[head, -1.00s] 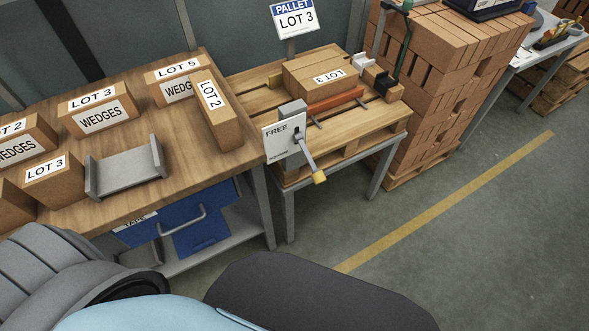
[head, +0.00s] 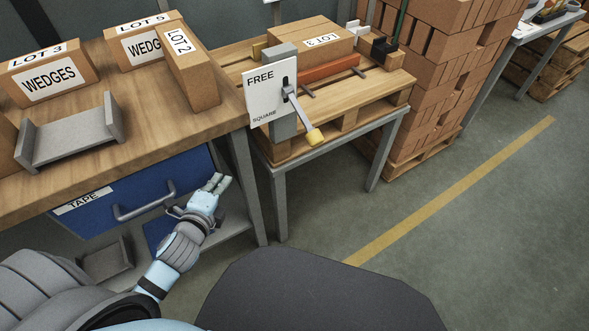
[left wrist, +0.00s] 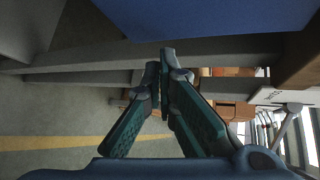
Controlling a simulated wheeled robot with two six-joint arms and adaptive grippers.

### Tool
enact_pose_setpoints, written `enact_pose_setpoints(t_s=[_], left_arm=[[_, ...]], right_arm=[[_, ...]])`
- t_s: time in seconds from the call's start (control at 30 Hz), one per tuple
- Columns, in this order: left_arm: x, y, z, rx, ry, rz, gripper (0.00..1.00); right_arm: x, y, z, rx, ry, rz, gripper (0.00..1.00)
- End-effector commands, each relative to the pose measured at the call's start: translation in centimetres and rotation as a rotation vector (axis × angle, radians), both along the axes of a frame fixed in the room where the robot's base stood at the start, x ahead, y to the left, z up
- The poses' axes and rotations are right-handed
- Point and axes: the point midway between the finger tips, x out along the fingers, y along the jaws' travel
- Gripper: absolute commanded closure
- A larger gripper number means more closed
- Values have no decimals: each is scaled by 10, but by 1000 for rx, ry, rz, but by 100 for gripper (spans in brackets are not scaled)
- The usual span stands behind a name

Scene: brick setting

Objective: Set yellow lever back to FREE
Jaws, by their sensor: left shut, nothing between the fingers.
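The lever (head: 303,113) is a grey metal arm with a yellow tip (head: 315,137). It slopes down to the right from a slot in a white plate (head: 268,92). The plate reads FREE at the top and SQUARE at the bottom. My left gripper (head: 219,181) is shut and empty, in front of the blue drawer, to the left of and below the lever, apart from it. In the left wrist view my left fingers (left wrist: 160,55) are close together, and part of a grey rod, likely the lever (left wrist: 287,120), shows at the right. My right gripper is not in view.
A blue drawer labelled TAPE (head: 120,195) with a grey handle is under the wooden bench (head: 150,115). Boxes labelled LOT stand on the bench. The floor (head: 440,240) to the right is clear.

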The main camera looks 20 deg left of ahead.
Motion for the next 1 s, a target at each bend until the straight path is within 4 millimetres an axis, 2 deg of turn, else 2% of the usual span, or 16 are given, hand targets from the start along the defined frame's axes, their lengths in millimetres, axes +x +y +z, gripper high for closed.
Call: enact_pose_setpoints(t_s=[0.03,0.1,0.2,0.3,0.4,0.53,0.83,1.0], left_arm=[[9,-5,13,135,-66,-77,100],[28,-15,43,452,-171,-255,100],[41,-36,64,912,-321,-500,100],[39,-60,68,1317,-477,-711,100],[28,-75,61,1609,-616,-859,100],[19,-82,55,1759,-706,-936,100],[20,-84,56,1761,-709,-936,100],[33,-94,57,1759,-710,-930,100]], right_arm=[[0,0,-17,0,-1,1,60],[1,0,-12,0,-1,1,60],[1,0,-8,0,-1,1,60],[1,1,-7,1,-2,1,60],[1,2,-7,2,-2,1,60],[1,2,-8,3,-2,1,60],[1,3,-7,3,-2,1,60],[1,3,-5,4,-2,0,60]])
